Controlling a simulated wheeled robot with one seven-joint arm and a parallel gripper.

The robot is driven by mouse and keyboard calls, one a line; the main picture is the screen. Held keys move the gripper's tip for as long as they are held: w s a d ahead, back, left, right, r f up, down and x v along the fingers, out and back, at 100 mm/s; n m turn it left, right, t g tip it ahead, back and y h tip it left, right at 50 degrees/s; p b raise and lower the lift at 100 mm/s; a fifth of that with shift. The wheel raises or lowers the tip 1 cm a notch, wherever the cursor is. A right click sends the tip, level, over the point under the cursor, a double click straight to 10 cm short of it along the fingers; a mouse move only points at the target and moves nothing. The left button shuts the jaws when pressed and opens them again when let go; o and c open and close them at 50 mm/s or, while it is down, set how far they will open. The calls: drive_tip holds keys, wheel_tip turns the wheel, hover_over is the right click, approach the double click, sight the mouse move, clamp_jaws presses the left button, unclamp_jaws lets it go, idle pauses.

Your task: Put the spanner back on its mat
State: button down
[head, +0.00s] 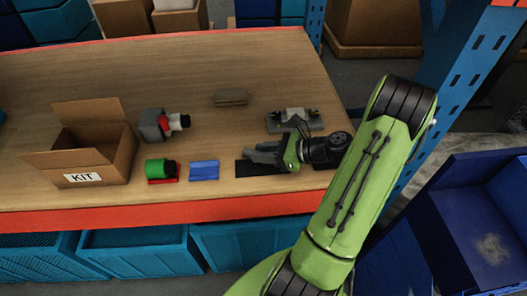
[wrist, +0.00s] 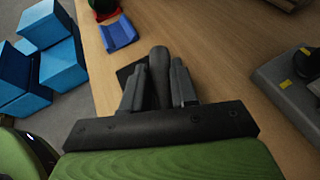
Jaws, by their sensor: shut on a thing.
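My gripper (head: 262,152) is low over the right part of the wooden bench, above a black mat (head: 245,171). In the wrist view its two fingers (wrist: 158,92) are closed on a dark grey bar-like thing (wrist: 159,62), which I take for the spanner. It points forward between the fingertips. A dark corner of the mat (wrist: 124,72) shows just left of it. The rest of the spanner is hidden by the fingers and the gripper body. I cannot tell whether the spanner touches the mat.
A blue mat (head: 204,170) and a green-and-black part on a red mat (head: 163,180) lie left. An open KIT box (head: 108,147) stands further left. A grey fixture (head: 284,127) is close behind my gripper. A brown stack (head: 231,97) lies farther back; bench around it is clear.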

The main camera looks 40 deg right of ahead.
drive_tip(key=shift+f, duration=0.5)
drive_tip(key=c, duration=0.8)
unclamp_jaws()
drive_tip(key=p+v, duration=0.2)
drive_tip(key=v, duration=1)
drive_tip(key=shift+r, duration=0.1)
